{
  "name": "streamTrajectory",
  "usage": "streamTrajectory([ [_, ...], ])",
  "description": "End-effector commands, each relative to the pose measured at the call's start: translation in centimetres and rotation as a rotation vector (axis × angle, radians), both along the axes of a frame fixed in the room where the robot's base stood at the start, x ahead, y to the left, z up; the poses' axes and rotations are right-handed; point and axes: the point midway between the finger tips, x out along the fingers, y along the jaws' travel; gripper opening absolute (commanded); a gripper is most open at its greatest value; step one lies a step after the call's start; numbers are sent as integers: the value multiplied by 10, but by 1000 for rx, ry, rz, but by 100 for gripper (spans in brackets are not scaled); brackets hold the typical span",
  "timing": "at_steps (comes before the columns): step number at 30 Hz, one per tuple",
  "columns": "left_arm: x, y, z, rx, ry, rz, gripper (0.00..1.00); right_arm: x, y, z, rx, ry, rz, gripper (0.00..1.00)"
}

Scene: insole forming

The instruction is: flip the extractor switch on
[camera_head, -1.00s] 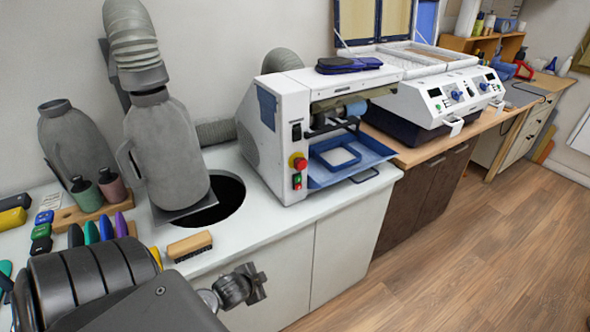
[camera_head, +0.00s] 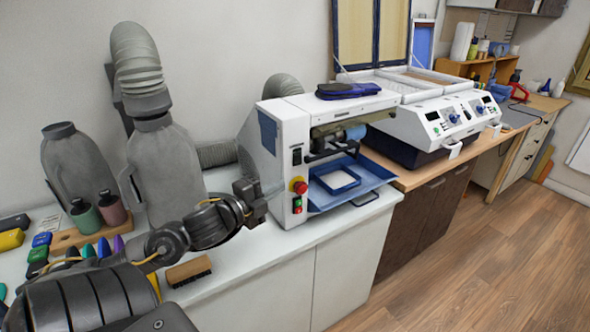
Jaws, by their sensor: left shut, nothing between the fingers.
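The white machine (camera_head: 270,170) stands on the white counter and has a grey hose behind it. Its front panel carries a black rocker switch (camera_head: 297,156), a red knob on yellow (camera_head: 299,186) and small red and green buttons (camera_head: 297,205). No label legibly marks one as the extractor switch, and the rocker's position is too small to tell. My left gripper (camera_head: 262,192) is shut and empty. It is raised above the counter, in front of the machine's left side, with its tip left of the red knob. I cannot tell whether it touches the machine. My right gripper is out of view.
A grey container with a ribbed hose (camera_head: 160,165) stands left of the machine. A wooden brush (camera_head: 189,270) lies at the counter's front edge. Bottles (camera_head: 110,207) stand further left. A blue tray (camera_head: 372,178) juts from the machine's front. The floor at right is clear.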

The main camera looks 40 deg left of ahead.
Motion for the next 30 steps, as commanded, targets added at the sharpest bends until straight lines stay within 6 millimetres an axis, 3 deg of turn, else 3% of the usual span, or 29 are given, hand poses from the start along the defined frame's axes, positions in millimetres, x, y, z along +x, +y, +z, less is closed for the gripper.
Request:
streamTrajectory([
  [8,14,0,1,-4,-2,2,0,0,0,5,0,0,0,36],
  [23,103,-5,1,-6,0,3,0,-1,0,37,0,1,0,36],
  [30,109,26,-6,-2,3,3,0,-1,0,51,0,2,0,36],
])
